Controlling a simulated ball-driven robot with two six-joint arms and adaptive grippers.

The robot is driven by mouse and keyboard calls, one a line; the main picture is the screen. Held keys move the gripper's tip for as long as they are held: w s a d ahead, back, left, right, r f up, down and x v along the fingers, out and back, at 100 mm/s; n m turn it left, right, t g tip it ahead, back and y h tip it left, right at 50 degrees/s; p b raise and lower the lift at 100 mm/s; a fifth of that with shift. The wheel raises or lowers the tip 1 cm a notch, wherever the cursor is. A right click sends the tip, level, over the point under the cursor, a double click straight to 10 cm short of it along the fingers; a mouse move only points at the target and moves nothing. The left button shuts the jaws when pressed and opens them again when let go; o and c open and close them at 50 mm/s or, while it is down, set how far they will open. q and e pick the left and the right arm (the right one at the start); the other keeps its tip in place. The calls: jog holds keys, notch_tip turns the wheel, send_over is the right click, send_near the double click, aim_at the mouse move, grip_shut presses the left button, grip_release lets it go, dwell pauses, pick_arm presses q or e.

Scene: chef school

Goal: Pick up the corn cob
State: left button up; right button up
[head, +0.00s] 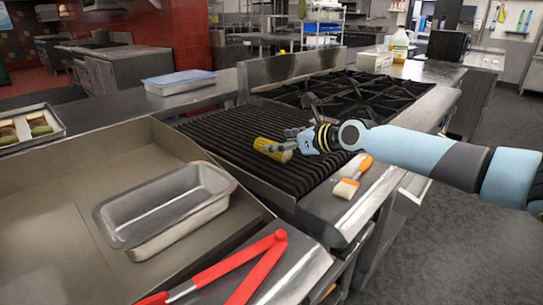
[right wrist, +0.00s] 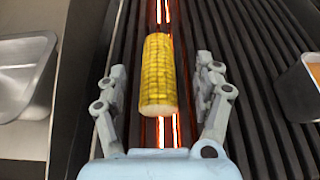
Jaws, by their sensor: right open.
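The corn cob (head: 272,149) is yellow and lies on the ribbed black grill (head: 240,125) in the head view. In the right wrist view the corn cob (right wrist: 157,75) lies lengthwise between the two fingers, with a gap on each side. My right gripper (head: 288,146) comes in from the right and is at the cob. In the right wrist view the right gripper (right wrist: 160,90) is open, its fingers on either side of the cob and not visibly touching it. My left gripper is not in view.
A metal loaf pan (head: 165,208) sits on the flat griddle at left. Red-handled tongs (head: 235,270) lie in front. A brush with an orange handle (head: 352,178) lies on the steel ledge right of the grill. Glowing orange bars show beneath the cob.

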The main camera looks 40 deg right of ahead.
jog(key=b+x, duration=0.1)
jog(key=x, duration=0.1)
jog(key=b+x, duration=0.1)
jog(key=x, duration=0.1)
jog(key=shift+a+f, duration=0.15)
jog(key=shift+f, duration=0.15)
jog(key=shift+w, duration=0.15)
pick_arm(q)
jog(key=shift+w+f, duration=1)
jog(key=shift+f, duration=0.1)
pick_arm(e)
jog(key=c, duration=0.3)
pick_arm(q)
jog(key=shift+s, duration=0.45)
pick_arm(e)
jog(key=c, duration=1)
jog(key=shift+r, duration=0.1)
jog(key=shift+c, duration=0.2)
